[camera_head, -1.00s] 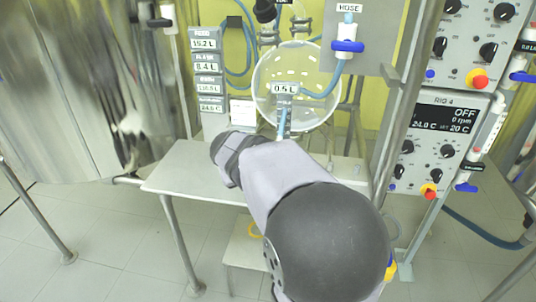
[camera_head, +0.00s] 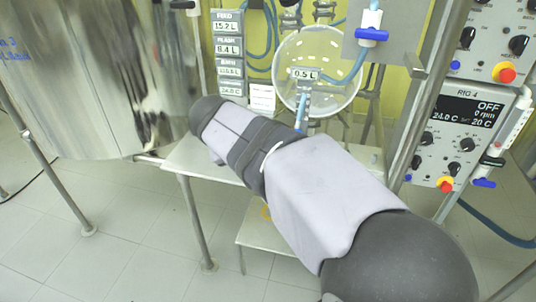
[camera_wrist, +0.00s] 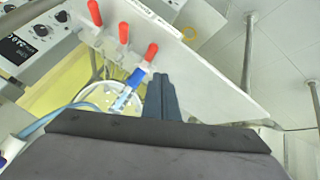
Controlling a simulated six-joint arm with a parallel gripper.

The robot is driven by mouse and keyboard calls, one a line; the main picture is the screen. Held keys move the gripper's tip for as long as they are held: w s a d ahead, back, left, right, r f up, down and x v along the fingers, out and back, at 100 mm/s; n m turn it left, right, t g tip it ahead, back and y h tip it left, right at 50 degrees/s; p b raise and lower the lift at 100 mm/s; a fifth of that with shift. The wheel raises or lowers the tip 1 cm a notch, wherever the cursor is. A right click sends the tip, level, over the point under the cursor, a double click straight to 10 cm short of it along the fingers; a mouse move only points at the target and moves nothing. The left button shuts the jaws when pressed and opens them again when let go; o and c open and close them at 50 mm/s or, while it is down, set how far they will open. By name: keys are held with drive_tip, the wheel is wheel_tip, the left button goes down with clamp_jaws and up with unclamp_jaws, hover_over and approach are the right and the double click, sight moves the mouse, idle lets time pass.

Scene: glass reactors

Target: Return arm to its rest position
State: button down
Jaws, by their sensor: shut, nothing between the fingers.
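My gripper (camera_wrist: 161,98) shows in the wrist view as dark fingers pressed together, with nothing between them. It points over a white panel or shelf and is clear of the valves nearby. In the head view my arm stretches from the lower right toward the upper left, over a light bench (camera_head: 186,158). My gripper cannot be made out there.
A round glass vessel (camera_head: 345,72) labelled 0.5 L stands behind my arm. A blue-handled hose valve (camera_head: 371,35) and the RIG 4 control panel (camera_head: 465,135) are to the right. A large steel vessel (camera_head: 90,80) is left. Red-handled valves (camera_wrist: 124,32) show in the wrist view.

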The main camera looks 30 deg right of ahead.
drive_tip(key=shift+s+a+r, duration=0.15)
drive_tip(key=shift+s+a, duration=0.05)
drive_tip(key=shift+a, duration=0.05)
drive_tip(key=s+a+f+n+g+y, duration=0.1)
drive_tip(key=s+a+f+n+y, duration=0.2)
drive_tip(key=a+f+n+y, duration=0.5)
drive_tip(key=s+a+f+m+g+h, duration=0.1)
drive_tip(key=s+a+f+m+g, duration=0.3)
drive_tip(key=s+f, duration=0.9)
wheel_tip(320, 180, up, 18)
drive_tip(key=w+p, duration=0.2)
drive_tip(key=p, duration=1.7)
wheel_tip(320, 180, down, 11)
drive_tip(key=b, duration=1.1)
drive_tip(key=shift+s, duration=0.25)
